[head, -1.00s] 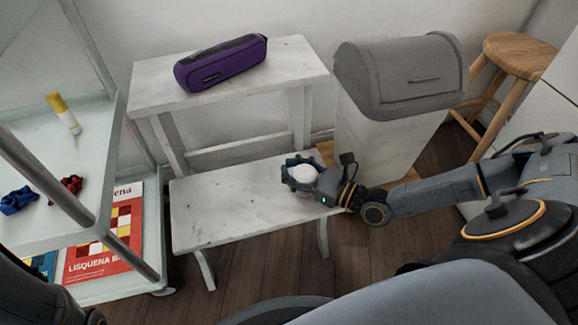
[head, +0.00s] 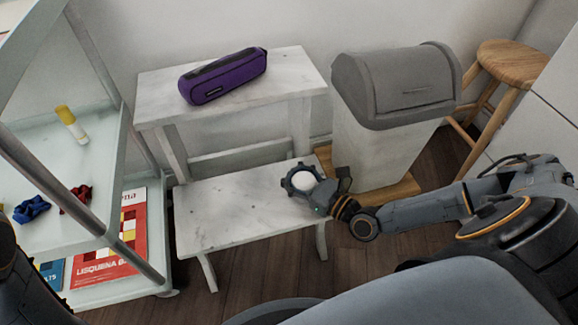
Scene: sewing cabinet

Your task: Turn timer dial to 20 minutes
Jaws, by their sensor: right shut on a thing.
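The dial's marks are too small to read. I cannot tell whether the timer touches the step. My left gripper is not in view; only a dark part of my left arm shows at the lower left edge.
A purple pencil case (head: 224,76) lies on the upper step. A grey-lidded bin (head: 396,82) and a wooden stool (head: 512,62) stand to the right. A pale shelf cart (head: 100,158) at left holds a glue stick (head: 72,124), blue and red scrunchies (head: 74,199) and a book (head: 108,250).

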